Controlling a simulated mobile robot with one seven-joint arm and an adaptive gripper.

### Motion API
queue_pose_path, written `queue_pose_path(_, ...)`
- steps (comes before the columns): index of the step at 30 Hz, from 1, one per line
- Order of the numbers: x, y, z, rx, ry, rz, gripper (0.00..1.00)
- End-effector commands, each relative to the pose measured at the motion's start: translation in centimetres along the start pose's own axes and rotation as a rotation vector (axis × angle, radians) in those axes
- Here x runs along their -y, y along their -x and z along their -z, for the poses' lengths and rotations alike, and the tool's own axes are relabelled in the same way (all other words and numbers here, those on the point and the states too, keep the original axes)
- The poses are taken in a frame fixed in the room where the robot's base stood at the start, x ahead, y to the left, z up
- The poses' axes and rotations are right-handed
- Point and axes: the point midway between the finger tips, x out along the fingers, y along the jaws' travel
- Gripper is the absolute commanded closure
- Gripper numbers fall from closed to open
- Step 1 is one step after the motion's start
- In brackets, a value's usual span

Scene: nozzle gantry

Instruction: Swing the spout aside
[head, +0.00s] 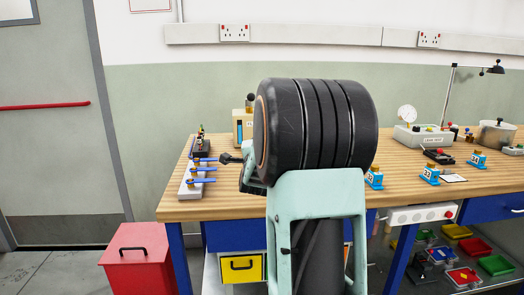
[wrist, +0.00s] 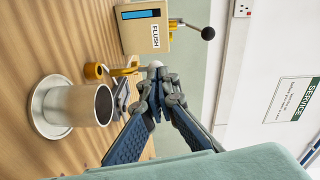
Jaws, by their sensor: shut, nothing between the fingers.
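In the wrist view, which is turned sideways, a brass-yellow swivel arm with a round end (wrist: 110,70) reaches toward my fingers; I take it for the spout. A silver cup on a wide round base (wrist: 75,105) stands beside it on the wooden bench. My gripper (wrist: 158,88) is shut and holds nothing. Its fingertips are close to the arm's near end, with a pale round part just beyond them. I cannot tell whether they touch. In the head view my gripper (head: 229,158) points left over the bench, and my arm hides the spout and cup.
A beige FLUSH box (wrist: 157,30) with a black-knobbed lever stands near the spout. Blue-handled valves (head: 198,171) line the bench's left end. Blue numbered blocks (head: 430,175) and a gauge unit (head: 420,136) stand on the right. A red bin (head: 148,262) is on the floor.

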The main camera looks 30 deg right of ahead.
Motion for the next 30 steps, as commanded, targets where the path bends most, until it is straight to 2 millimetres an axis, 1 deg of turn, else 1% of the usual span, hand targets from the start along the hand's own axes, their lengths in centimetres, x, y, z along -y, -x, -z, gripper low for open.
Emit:
queue_pose_path(1,-0.3,-0.1,-0.7,0.002,-0.002,0.004,1.00)
queue_pose_path(4,0.0,-0.3,-1.6,0.003,-0.001,0.003,1.00)
queue_pose_path(14,0.6,-1.0,-3.2,0.002,-0.001,0.001,1.00)
queue_pose_path(15,0.7,-1.1,-3.6,-0.011,-0.002,-0.002,1.00)
queue_pose_path(23,1.1,-1.8,-4.5,-0.136,-0.007,-0.025,1.00)
queue_pose_path(30,1.3,-2.5,-5.2,-0.133,-0.006,-0.025,1.00)
